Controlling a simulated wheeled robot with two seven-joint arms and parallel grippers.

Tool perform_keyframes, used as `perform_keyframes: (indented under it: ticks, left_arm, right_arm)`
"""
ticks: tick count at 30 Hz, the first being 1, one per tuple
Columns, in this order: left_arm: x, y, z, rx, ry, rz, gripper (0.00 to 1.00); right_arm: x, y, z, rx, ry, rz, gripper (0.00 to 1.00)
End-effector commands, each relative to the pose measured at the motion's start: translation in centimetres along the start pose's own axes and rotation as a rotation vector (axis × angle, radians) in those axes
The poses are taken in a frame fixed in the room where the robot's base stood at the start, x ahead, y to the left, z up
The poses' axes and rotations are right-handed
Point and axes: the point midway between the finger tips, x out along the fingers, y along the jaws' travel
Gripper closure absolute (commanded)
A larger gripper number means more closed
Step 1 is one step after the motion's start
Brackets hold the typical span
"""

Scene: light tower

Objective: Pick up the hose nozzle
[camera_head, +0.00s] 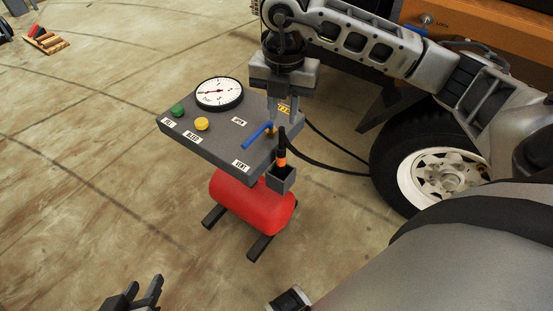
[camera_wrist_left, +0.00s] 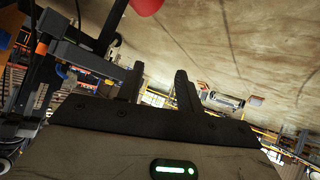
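The hose nozzle (camera_head: 282,156), black with an orange band, stands upright in a square dark holder (camera_head: 281,181) at the front right edge of the grey control panel (camera_head: 215,145). In the left wrist view its orange band (camera_wrist_left: 41,48) shows at the left. My right gripper (camera_head: 283,112) points down over the panel, behind the nozzle and beside the blue lever (camera_head: 256,136). Its fingers look apart, with a yellow label visible between them. My left gripper (camera_head: 146,294) is low at the bottom left, well away from the nozzle. Its fingers are apart and empty in the left wrist view (camera_wrist_left: 158,85).
The panel carries a white gauge (camera_head: 219,93), a green button (camera_head: 178,110) and a yellow button (camera_head: 202,124). A red tank (camera_head: 250,205) sits below it. A black hose (camera_head: 330,165) runs right toward a wheel (camera_head: 430,170).

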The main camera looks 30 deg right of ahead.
Motion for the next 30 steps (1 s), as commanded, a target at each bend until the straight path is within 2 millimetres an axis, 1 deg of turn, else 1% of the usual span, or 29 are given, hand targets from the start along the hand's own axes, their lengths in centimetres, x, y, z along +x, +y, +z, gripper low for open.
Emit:
perform_keyframes:
  ticks: [1,3,6,9,12,17,20,23,24,27,30]
  left_arm:
    - [0.5,-0.1,0.5,0.001,-0.007,0.003,0.64]
    - [0.9,-0.1,0.8,0.0,-0.016,0.008,0.64]
    - [1.1,0.0,0.8,0.001,-0.009,0.013,0.64]
    - [1.1,0.1,0.7,0.003,0.006,0.017,0.64]
    - [1.0,0.2,0.4,0.005,0.019,0.018,0.64]
    - [1.0,0.2,0.2,0.005,0.029,0.019,0.64]
    - [1.1,0.2,0.2,0.005,0.039,0.02,0.64]
    - [1.3,0.2,0.1,0.006,0.056,0.022,0.64]
    - [1.3,0.3,0.0,0.006,0.066,0.025,0.64]
    - [1.1,0.6,-0.5,0.009,0.093,0.033,0.64]
    - [0.7,1.0,-0.8,0.012,0.103,0.042,0.64]
  right_arm:
    - [1.6,-0.1,0.0,0.001,0.003,-0.005,0.75]
    - [3.1,-0.1,-0.1,0.001,0.004,-0.004,0.75]
    - [5.1,0.0,-0.1,-0.001,0.004,-0.003,0.75]
    - [6.6,0.0,-0.1,-0.002,0.003,0.0,0.75]
    - [7.5,0.0,-0.1,-0.002,0.004,0.0,0.75]
    - [8.1,0.1,-0.1,-0.002,0.003,0.001,0.75]
    - [9.2,0.1,-0.2,-0.003,0.004,0.001,0.75]
    - [10.8,0.2,-0.4,-0.002,0.005,0.0,0.75]
    - [11.4,0.2,-0.4,-0.002,0.004,-0.001,0.75]
    - [12.7,0.2,-0.4,-0.003,0.004,0.001,0.75]
    - [13.0,0.3,-0.4,-0.003,0.003,0.002,0.75]
